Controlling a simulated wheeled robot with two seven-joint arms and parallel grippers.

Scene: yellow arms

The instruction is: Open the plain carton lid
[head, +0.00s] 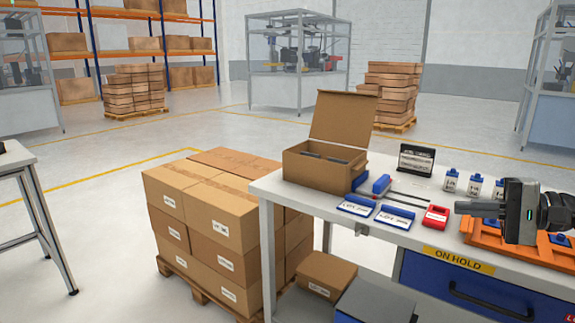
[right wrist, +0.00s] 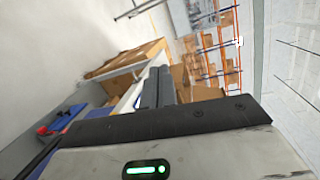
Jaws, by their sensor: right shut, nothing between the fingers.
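The plain brown carton (head: 314,173) stands on the far left part of the workbench. Its lid (head: 343,116) is raised, standing up and leaning slightly back from the rear edge. The carton's inside is partly visible, with dark items in it. My right gripper (head: 460,208) is at the right of the head view, over the bench, well apart from the carton. Its fingers point left and are shut with nothing between them. The shut fingers also show in the right wrist view (right wrist: 157,88). My left gripper is not in view.
The bench (head: 400,257) holds blue-and-white labelled packs (head: 394,217), a red item (head: 436,217), a dark display (head: 416,160), several small bottles (head: 475,185) and an orange rack (head: 490,243) under my right gripper. Stacked boxes (head: 221,229) stand left of the bench.

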